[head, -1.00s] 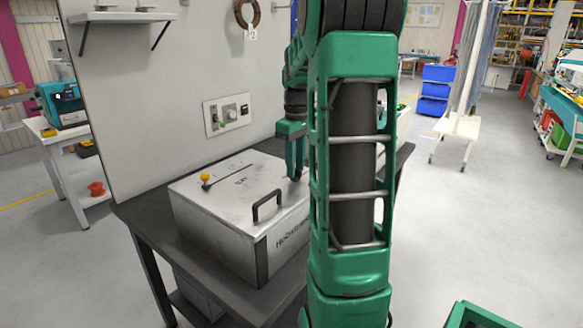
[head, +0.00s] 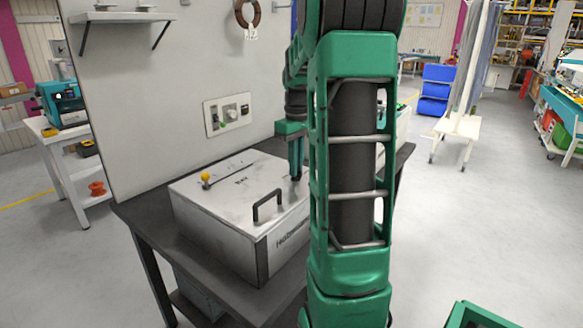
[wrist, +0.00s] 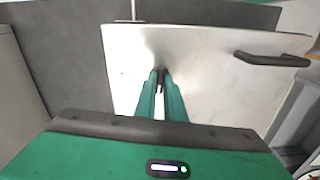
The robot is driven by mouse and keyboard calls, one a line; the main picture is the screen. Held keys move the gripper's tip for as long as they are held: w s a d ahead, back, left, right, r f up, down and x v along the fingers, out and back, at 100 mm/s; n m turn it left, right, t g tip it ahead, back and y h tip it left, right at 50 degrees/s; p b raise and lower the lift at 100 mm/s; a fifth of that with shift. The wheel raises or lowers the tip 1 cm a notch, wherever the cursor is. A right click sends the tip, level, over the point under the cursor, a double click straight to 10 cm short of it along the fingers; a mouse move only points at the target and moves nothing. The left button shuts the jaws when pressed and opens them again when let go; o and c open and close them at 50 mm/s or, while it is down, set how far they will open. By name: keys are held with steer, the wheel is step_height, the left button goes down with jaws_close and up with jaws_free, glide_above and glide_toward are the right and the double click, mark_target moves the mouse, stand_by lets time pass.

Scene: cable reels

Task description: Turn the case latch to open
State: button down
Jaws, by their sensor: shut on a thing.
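The case (head: 225,205) is a grey metal box with a flat lid and a dark handle (head: 267,205); its lid fills the wrist view (wrist: 215,95) with the handle (wrist: 270,60) at right. My gripper (head: 296,178) points down at the far right part of the lid. In the wrist view my gripper (wrist: 161,78) has its green fingers close together around a small dark piece (wrist: 161,72), apparently the latch. The fingers hide most of it, so its turn angle cannot be told. The lid looks shut.
The case stands on a dark bench (head: 150,215) against a pale panel with a control box (head: 228,114). A yellow knob (head: 206,177) stands up on the lid's left. My arm hides the bench's right part. Open floor lies to the right.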

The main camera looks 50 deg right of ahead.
steer(key=m, duration=0.8)
steer(key=shift+a+m, duration=0.1)
steer(key=shift+m, duration=0.3)
steer(key=m, duration=0.4)
steer(key=shift+w+m, duration=0.1)
steer(key=shift+m, duration=1.6)
steer(key=c, duration=1.9)
jaws_free()
steer(key=shift+a, duration=0.1)
steer(key=shift+c, duration=0.2)
steer(key=shift+o, duration=0.5)
steer(key=shift+r, duration=0.1)
